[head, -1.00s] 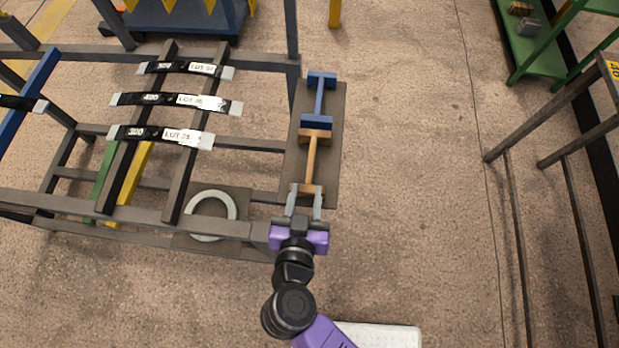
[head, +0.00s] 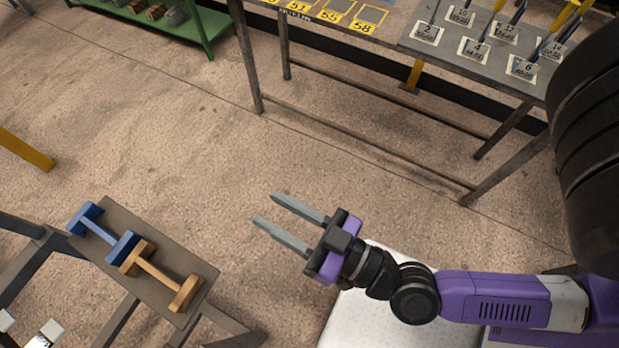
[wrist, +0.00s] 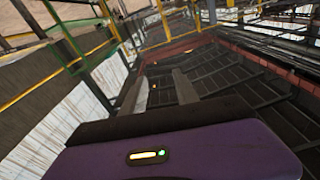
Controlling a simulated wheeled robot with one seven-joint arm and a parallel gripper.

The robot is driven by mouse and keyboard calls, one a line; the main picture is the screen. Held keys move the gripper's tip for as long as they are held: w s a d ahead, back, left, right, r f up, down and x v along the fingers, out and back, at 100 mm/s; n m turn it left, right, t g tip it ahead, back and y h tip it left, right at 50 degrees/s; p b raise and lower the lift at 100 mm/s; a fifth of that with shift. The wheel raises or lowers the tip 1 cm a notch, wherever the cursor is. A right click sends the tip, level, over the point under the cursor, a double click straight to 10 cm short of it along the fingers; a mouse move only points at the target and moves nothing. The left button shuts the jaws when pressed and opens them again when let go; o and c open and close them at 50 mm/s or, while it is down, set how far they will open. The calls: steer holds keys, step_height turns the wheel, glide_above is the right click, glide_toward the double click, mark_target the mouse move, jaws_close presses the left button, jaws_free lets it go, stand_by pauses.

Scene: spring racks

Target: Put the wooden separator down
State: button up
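The wooden separator (head: 160,277), a tan piece with a block at each end, lies on a narrow grey-brown board (head: 205,285) at the lower left of the head view. It sits end to end with a similar blue separator (head: 104,233), close to it or touching. My gripper (head: 265,209) is to the right of the board, clear of it and above the floor. Its two grey fingers are spread apart with nothing between them. The wrist view shows the fingers (wrist: 160,88) against a distant background of the hall; no separator is in that view.
The dark metal rack frame (head: 120,318) supports the board at the lower left. A table with numbered labels (head: 475,50) stands at the upper right, and a green shelf (head: 195,25) at the upper left. Open floor lies between them.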

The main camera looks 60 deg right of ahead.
steer(key=s+d+n+g+y, duration=0.1)
steer(key=s+d+g, duration=0.2)
steer(key=s, duration=0.7)
steer(key=shift+d+f+n+g, duration=0.15)
steer(key=shift+n+g, duration=0.25)
steer(key=shift+g, duration=0.2)
